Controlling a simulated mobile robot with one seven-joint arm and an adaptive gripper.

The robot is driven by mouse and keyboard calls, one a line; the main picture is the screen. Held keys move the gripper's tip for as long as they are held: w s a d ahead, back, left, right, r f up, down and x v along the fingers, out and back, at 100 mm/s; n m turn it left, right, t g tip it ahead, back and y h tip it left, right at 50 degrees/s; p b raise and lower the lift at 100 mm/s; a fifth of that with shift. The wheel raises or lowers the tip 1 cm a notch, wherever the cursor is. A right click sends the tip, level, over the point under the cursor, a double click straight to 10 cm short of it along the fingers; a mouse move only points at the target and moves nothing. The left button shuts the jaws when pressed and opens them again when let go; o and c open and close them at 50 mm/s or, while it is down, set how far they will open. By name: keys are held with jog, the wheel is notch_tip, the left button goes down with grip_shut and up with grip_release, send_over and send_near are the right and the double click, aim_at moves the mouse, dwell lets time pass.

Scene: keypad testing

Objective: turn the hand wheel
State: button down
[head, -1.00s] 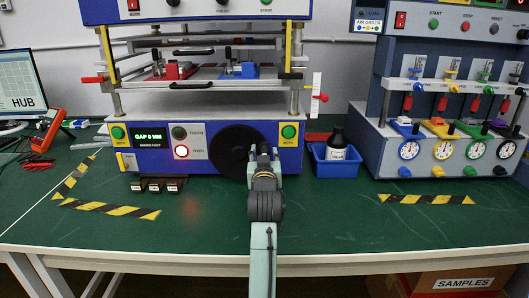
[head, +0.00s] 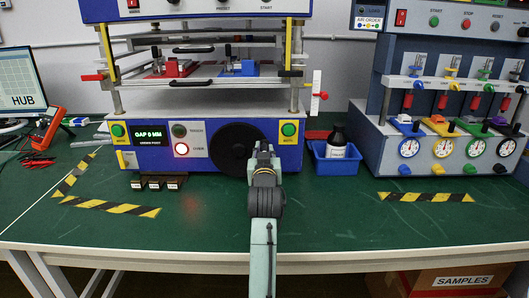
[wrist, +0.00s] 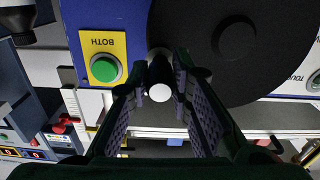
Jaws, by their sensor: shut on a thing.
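The hand wheel (head: 226,148) is a large black disc on the blue front panel of the left machine. It also shows at the upper right of the wrist view (wrist: 215,62). Its handle, a dark peg with a pale round end (wrist: 160,93), stands out near the wheel's rim. My gripper (wrist: 161,92) has one finger on each side of the handle and is shut on it. In the head view my gripper (head: 263,150) covers the right edge of the wheel, and the handle is mostly hidden behind it.
A green BOTH button (head: 289,129) sits right of the wheel. A green-lit gap display (head: 150,135) and a lit lamp (head: 181,149) are on its left. A blue bin (head: 336,167) with a dark bottle stands to the right. The front of the green table (head: 200,230) is clear.

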dwell(0.4)
jog(key=shift+a+r+p, duration=0.35)
jog(key=shift+r+p, duration=0.4)
jog(key=shift+r, duration=0.05)
jog(key=c, duration=1.4)
grip_release()
jog(key=shift+c, duration=0.2)
jog(key=shift+f, duration=0.1)
jog(key=shift+s, duration=0.1)
jog(key=s, duration=1.1)
jog(key=shift+s, duration=0.4)
